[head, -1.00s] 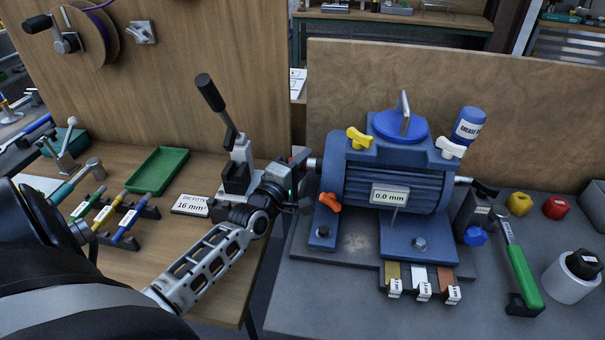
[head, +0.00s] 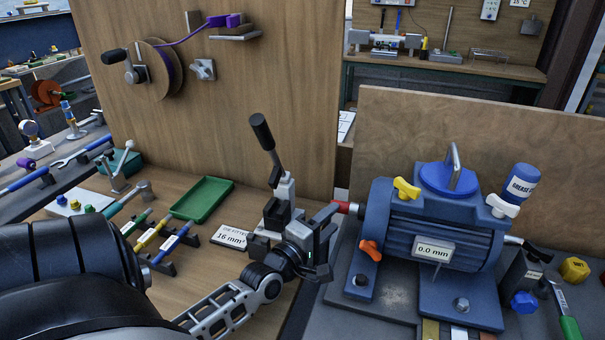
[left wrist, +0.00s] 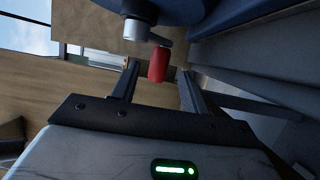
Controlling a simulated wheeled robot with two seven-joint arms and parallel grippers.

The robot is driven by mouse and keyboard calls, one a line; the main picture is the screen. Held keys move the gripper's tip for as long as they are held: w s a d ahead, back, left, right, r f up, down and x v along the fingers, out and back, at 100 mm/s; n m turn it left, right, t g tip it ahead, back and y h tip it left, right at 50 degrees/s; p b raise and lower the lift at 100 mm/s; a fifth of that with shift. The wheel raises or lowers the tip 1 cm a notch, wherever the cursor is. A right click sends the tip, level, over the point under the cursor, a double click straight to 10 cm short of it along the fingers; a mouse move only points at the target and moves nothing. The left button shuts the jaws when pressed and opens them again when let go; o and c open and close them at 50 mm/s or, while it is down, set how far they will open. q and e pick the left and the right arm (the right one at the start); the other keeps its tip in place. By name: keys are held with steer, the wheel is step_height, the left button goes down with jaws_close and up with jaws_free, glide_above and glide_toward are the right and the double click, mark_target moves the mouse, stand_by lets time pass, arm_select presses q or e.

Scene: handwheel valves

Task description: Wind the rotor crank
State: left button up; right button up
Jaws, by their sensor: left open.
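The blue rotor machine (head: 440,235) stands on the right bench with a "0.0 mm" tag on its front. A crank with a red handle (head: 345,207) shows at its left end. The left wrist view shows the red handle (left wrist: 157,63) under a grey hub (left wrist: 135,29). My left gripper (head: 331,222) is beside the machine's left end. Its jaws (left wrist: 157,80) are open, and the red handle shows in the gap between the fingertips in the left wrist view. I cannot tell whether they touch it. Much of the crank is hidden in the head view. My right gripper is not in view.
A black-handled lever tool (head: 268,145) stands close behind my left gripper. A green tray (head: 203,199), a "16 mm" plate (head: 232,238) and racked tools lie on the wooden bench. Orange (head: 371,250) and yellow (head: 407,188) wing knobs jut from the machine. Wooden panels stand behind.

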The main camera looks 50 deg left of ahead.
arm_select(q)
steer(key=s, duration=0.6)
steer(key=s+d, duration=0.1)
steer(key=s, duration=0.2)
steer(key=shift+s+f+b, duration=0.2)
steer(key=shift+s+b, duration=0.1)
steer(key=shift+b, duration=0.05)
